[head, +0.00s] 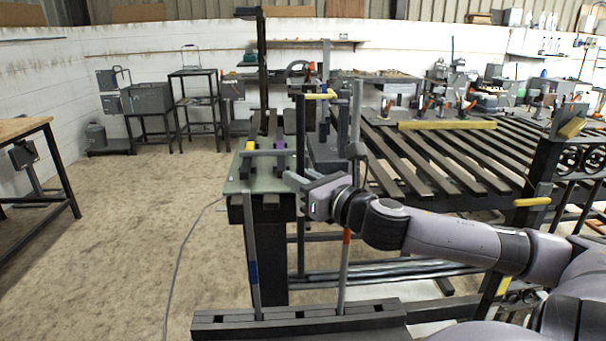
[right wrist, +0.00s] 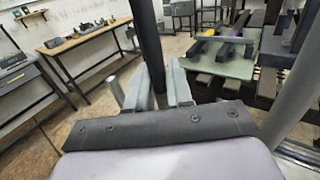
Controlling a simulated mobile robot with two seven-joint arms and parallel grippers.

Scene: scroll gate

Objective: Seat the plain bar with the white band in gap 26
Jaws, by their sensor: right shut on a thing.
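My right gripper (head: 299,181) is shut on a dark upright bar (head: 300,240). In the right wrist view this bar (right wrist: 148,45) rises between the two grey fingers (right wrist: 152,90). I cannot make out a white band on it. Its lower end appears to hang above a dark slotted rail (head: 290,323) at the bottom of the head view. Gap numbers are not legible. My left gripper is not in view.
A green-topped bench (head: 238,180) with several bars stands behind the held bar. A slatted dark table (head: 425,160) fills the right side. A yellow handle (head: 320,96) sits near the bar tops. The floor (head: 110,235) at left is open, with a cable (head: 178,270) across it.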

